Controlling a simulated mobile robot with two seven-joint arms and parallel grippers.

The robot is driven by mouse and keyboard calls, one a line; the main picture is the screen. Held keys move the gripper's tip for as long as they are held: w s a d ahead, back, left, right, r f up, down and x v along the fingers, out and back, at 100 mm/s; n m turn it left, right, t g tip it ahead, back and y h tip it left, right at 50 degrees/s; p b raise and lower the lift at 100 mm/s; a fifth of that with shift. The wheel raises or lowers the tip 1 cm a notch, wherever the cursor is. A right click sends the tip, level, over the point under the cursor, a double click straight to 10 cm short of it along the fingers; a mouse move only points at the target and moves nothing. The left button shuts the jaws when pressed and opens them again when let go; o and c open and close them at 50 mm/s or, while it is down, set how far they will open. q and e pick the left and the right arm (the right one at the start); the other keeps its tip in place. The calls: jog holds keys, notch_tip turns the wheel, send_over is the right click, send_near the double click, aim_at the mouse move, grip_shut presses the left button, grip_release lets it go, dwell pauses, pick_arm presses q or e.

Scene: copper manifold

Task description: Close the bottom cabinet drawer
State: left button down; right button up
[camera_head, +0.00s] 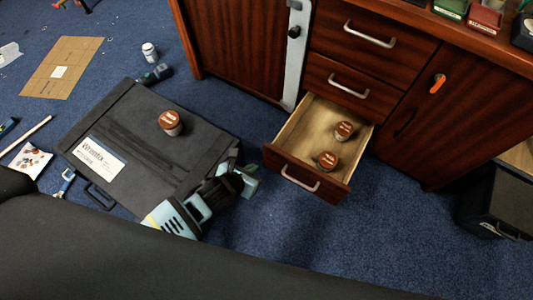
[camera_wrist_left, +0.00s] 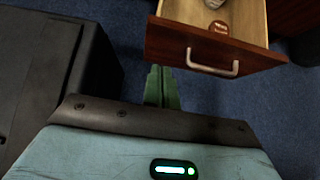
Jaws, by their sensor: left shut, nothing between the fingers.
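The bottom cabinet drawer (camera_head: 278,166) is pulled out from the wooden cabinet and stands open. It has a light wood inside, a dark red-brown front and a silver handle (camera_head: 300,178). Two jars with brown lids (camera_head: 327,160) are inside it. My left gripper (camera_head: 250,184) is shut and empty, just left of the drawer front and apart from the handle in the head view. In the left wrist view the shut fingers (camera_wrist_left: 162,86) point toward the lower left part of the drawer front (camera_wrist_left: 190,45). Whether they touch it I cannot tell. My right gripper is not in view.
A black case (camera_head: 120,190) lies on the blue carpet left of the drawer, with another brown-lidded jar (camera_head: 170,122) on it. Two closed drawers (camera_head: 352,85) are above. A black box (camera_head: 500,200) stands at the right. The carpet before the drawer is clear.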

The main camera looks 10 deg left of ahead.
aim_at(271, 150)
pick_arm(q)
jog(key=b+x, duration=0.1)
jog(key=x, duration=0.1)
jog(key=r+b+x, duration=0.1)
jog(key=x, duration=0.2)
jog(key=w+b+x, duration=0.1)
jog(key=b+x, duration=0.1)
jog(key=x, duration=0.1)
jog(key=shift+w+d+r, duration=0.1)
jog(key=shift+d+r, duration=0.05)
jog(key=shift+w+d+r, duration=0.1)
jog(key=shift+w+d, duration=0.05)
jog(key=shift+w, duration=0.35)
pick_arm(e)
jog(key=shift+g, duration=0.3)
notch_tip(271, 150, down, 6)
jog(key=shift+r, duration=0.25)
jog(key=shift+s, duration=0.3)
pick_arm(q)
jog(key=shift+w, duration=0.1)
